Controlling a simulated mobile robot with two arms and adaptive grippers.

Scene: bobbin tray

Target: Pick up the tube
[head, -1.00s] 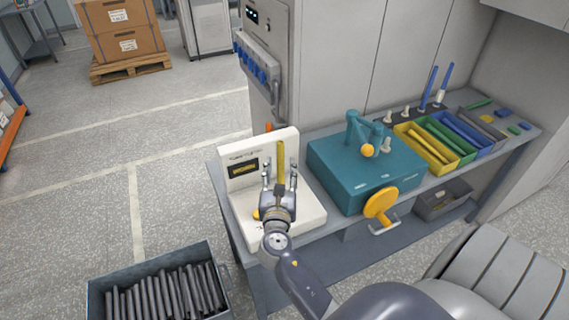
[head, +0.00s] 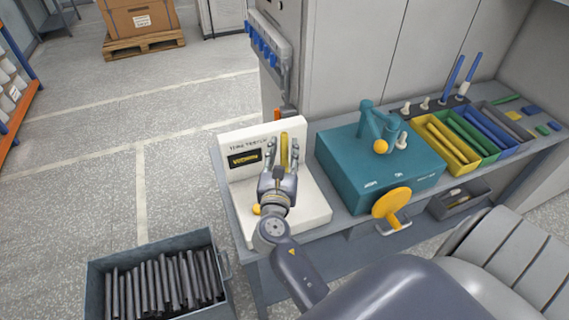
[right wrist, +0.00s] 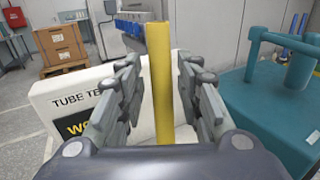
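A yellow tube (head: 284,150) stands upright at the white tube tester (head: 318,205), whose small dark display shows yellow text. My right gripper (head: 282,160) is at the tester with its fingers on either side of the tube. In the right wrist view, the tube (right wrist: 160,75) rises between the two open fingers, with a narrow gap visible on each side. The tube's lower end is hidden behind my gripper. My left gripper is not in view.
A teal press (head: 345,165) with an orange handle stands right of the tester. Colored bins, including a yellow one (head: 425,143), hold tubes farther right. A grey crate (head: 150,250) of dark tubes stands at lower left. Open floor lies left of the bench.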

